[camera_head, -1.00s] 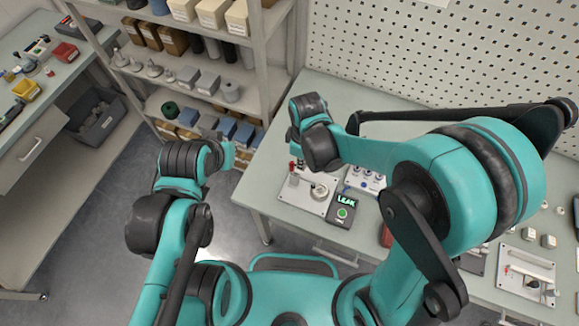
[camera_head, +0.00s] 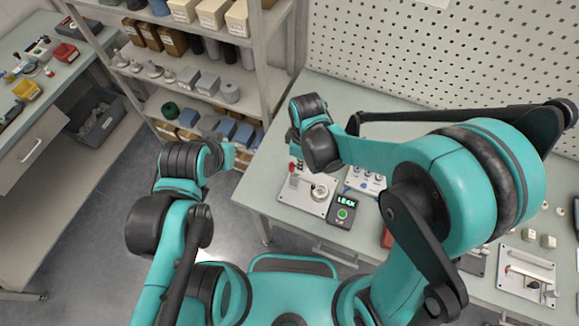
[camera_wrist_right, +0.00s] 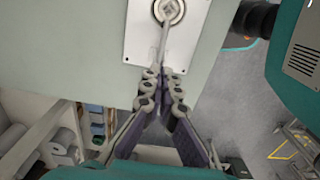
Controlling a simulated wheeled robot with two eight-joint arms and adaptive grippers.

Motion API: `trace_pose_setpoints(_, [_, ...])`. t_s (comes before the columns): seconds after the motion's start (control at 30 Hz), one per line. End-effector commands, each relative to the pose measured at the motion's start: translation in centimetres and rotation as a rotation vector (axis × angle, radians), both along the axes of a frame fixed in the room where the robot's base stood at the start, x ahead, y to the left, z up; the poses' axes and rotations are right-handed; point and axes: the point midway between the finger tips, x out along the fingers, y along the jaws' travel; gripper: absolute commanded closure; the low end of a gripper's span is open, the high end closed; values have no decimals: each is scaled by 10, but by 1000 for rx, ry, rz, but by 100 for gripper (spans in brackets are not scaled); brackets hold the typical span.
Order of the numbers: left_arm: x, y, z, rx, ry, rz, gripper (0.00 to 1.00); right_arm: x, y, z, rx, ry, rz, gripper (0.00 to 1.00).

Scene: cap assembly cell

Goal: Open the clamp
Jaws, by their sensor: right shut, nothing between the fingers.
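The clamp fixture is a pale plate (camera_head: 301,200) with a round metal seat (camera_head: 319,191) near the front edge of the bench. A small red part (camera_head: 292,167) stands at its left rear, just below my right wrist. In the right wrist view the plate (camera_wrist_right: 140,48) is at the top, and a slim grey bar (camera_wrist_right: 164,42) runs from the round seat (camera_wrist_right: 168,11) towards my fingertips. My right gripper (camera_wrist_right: 159,73) is shut and empty at the bar's near end; I cannot tell whether they touch. In the head view my right wrist mostly hides it. My left gripper is not visible.
A dark box (camera_head: 342,213) with a green button and a lit "LEAK" display stands right of the plate. A panel with several knobs (camera_head: 366,180) is behind it. Another pale fixture (camera_head: 527,273) lies far right. A loaded shelf (camera_head: 262,75) stands behind left.

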Motion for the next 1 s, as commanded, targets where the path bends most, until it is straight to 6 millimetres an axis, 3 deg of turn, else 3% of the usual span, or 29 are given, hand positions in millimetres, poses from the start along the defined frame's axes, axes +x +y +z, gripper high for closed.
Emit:
trace_pose_setpoints(0.63, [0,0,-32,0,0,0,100,0,0,-32,0,0,0,100])
trace_pose_setpoints(1.0, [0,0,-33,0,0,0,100,0,0,-34,0,0,0,100])
